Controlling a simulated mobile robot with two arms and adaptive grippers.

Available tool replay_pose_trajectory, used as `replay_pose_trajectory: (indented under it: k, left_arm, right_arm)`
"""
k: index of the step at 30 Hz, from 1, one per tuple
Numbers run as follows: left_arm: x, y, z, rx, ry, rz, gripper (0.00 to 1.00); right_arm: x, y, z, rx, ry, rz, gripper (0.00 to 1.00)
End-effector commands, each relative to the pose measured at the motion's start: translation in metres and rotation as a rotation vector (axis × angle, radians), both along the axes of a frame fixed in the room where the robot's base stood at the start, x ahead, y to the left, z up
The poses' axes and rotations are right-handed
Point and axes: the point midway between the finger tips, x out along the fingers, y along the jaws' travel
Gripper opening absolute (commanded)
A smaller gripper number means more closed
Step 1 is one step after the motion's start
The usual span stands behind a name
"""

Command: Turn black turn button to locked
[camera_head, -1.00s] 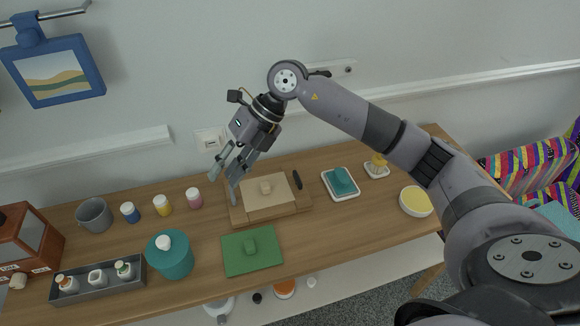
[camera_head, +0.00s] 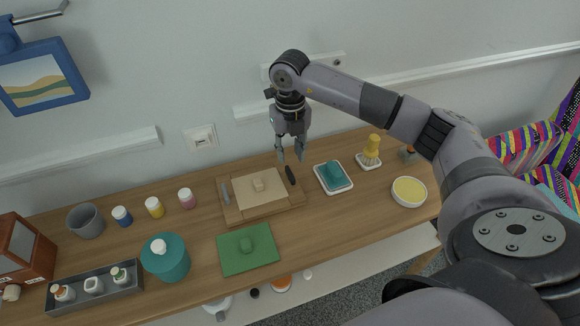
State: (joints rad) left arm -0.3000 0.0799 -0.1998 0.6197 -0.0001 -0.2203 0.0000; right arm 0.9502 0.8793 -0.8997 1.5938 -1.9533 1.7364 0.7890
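The black turn button (camera_head: 290,175) is a small dark oblong on the right part of a wooden board (camera_head: 234,216). It lies beside the right edge of a pale square panel with a knob (camera_head: 258,186), roughly along that edge and apart from it. A grey oblong piece (camera_head: 224,194) is at the panel's left. My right gripper (camera_head: 291,160) points down just above and behind the black button, its two fingers apart with nothing between them. Whether it touches the button is not clear. My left gripper is not in view.
A teal sponge in a white dish (camera_head: 349,187), a yellow brush (camera_head: 371,150) and a yellow bowl (camera_head: 409,192) stand to the right. A green board (camera_head: 232,262) lies in front. Paint bottles, a grey mug (camera_head: 86,221) and a teal pot (camera_head: 165,262) are left.

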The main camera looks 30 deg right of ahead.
Motion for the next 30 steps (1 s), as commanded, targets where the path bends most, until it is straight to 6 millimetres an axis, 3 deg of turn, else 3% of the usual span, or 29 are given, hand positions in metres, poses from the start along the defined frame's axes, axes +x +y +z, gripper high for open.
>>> replay_pose_trajectory:
  k: [6, 12, 23, 30]
  left_arm:
    - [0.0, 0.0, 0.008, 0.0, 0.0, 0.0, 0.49]
    - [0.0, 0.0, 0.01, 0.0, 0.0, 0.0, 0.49]
    - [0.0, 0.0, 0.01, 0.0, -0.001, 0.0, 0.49]
    - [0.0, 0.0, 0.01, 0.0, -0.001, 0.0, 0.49]
  right_arm:
    - [-0.001, 0.001, -0.043, 0.001, 0.004, 0.001, 0.3]
    - [0.0, 0.001, -0.065, 0.001, 0.002, 0.001, 0.3]
    - [0.0, 0.001, -0.071, 0.002, -0.001, 0.002, 0.3]
    - [0.0, 0.001, -0.07, 0.002, 0.0, 0.002, 0.15]
